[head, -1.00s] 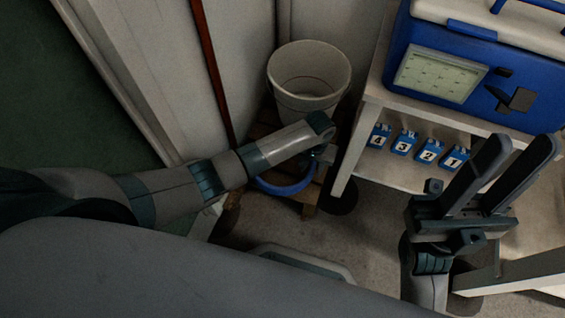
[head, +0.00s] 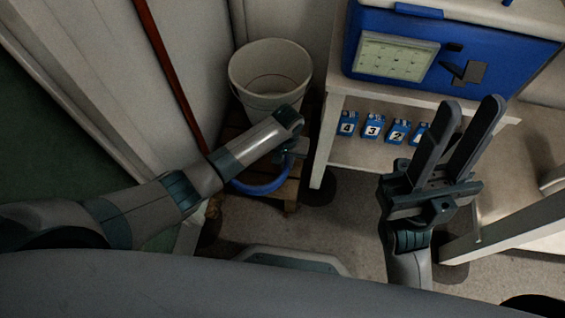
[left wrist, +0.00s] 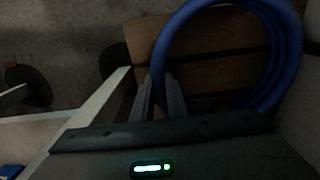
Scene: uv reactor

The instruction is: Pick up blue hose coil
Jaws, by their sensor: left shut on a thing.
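The blue hose coil (head: 262,187) shows as a blue arc over the wooden pallet, below the white bucket; my left arm hides part of it. In the left wrist view the coil (left wrist: 286,50) is a bundle of blue loops above the brown slats. My left gripper (head: 295,152) reaches down over the pallet. Its fingers (left wrist: 160,92) are shut on the coil's near left edge. I cannot tell whether the coil touches the slats. My right gripper (head: 471,106) is raised with its two fingers apart, open and empty, in front of the shelf unit.
A white bucket (head: 270,76) stands at the back of the wooden pallet (head: 291,190). A white shelf unit (head: 334,140) with blue numbered blocks (head: 372,127) and a blue machine (head: 490,66) is to the right. A red pole (head: 170,70) leans left. Some floor is clear in front.

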